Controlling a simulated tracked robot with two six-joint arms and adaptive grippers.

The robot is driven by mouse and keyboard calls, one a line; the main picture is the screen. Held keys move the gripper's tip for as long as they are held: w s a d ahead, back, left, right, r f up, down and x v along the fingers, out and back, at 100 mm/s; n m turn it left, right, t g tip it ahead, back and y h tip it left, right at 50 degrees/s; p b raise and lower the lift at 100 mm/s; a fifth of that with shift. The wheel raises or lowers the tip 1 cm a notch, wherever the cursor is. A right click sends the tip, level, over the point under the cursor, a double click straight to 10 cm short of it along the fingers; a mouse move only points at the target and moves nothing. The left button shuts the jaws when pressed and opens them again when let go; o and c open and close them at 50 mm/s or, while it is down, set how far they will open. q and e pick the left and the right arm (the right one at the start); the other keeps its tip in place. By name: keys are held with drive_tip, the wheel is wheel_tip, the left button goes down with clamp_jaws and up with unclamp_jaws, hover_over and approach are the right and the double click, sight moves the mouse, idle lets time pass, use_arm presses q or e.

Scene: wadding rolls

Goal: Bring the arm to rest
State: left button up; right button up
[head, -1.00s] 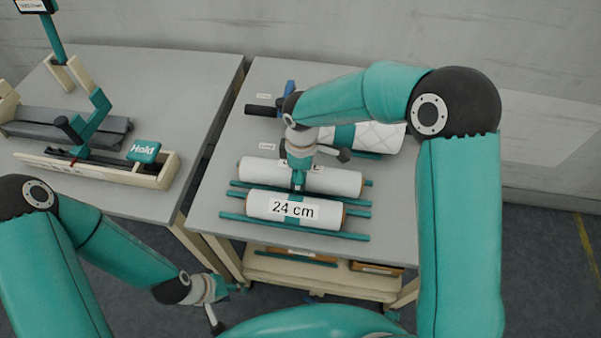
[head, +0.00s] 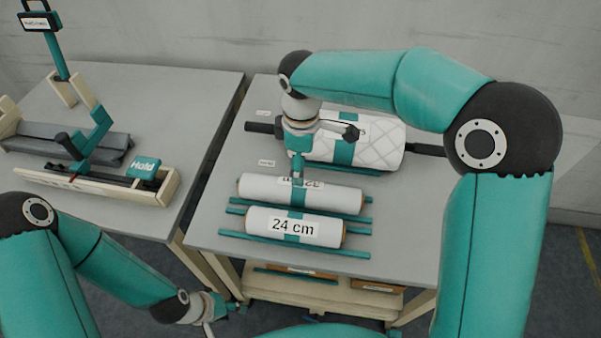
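My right arm reaches over the right table from the right. The front roll, labelled "24 cm" (head: 265,222), has a teal band and lies along teal rails. My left gripper (head: 222,306) hangs low in front of the tables, apart from everything on them.
A thick quilted roll (head: 378,146) on a dark bar lies at the back of the right table (head: 215,215). A shelf with boxes sits below.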

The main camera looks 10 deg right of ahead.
drive_tip(key=shift+r, duration=0.4)
